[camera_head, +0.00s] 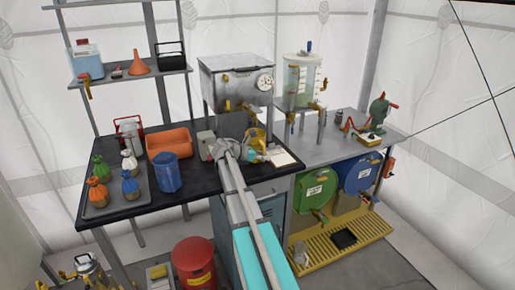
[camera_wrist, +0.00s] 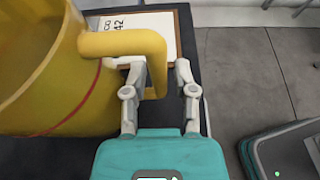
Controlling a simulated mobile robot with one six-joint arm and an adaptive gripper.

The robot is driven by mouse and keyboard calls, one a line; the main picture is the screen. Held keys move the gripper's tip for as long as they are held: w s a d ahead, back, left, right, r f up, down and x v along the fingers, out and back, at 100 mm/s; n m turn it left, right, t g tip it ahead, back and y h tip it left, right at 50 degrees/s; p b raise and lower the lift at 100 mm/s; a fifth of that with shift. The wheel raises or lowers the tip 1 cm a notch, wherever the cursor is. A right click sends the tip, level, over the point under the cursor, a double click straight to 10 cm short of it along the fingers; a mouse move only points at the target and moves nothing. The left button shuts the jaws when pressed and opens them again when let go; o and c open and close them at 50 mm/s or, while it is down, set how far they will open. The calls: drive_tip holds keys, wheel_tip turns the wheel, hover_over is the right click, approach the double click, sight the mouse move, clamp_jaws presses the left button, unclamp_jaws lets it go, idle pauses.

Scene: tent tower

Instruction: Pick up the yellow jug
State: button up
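The yellow jug (camera_wrist: 40,85) fills the left of the wrist view, with a red line around its body. Its thick handle (camera_wrist: 125,44) reaches right and bends down between the fingers of my gripper (camera_wrist: 161,68). The fingers are apart, with a visible gap between the handle and the right finger. In the head view the jug (camera_head: 254,137) stands near the right end of the black bench, partly hidden by my arm and gripper.
A framed white card (camera_wrist: 150,25) lies just beyond the handle. The black bench (camera_head: 140,204) also holds a blue canister (camera_head: 166,172), an orange bin (camera_head: 169,143) and a tray (camera_head: 117,204) of tied sacks. A steel box with a gauge (camera_head: 235,82) stands behind the jug.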

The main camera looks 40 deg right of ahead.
sight(264, 148)
idle(0.3)
clamp_jaws()
drive_tip(key=shift+r, duration=0.2)
idle(0.4)
wheel_tip(264, 148, up, 3)
drive_tip(key=p, duration=0.3)
drive_tip(key=shift+f, duration=0.1)
drive_tip(key=s+a, duration=0.4)
drive_tip(key=s, duration=1.3)
drive_tip(key=shift+s, duration=0.3)
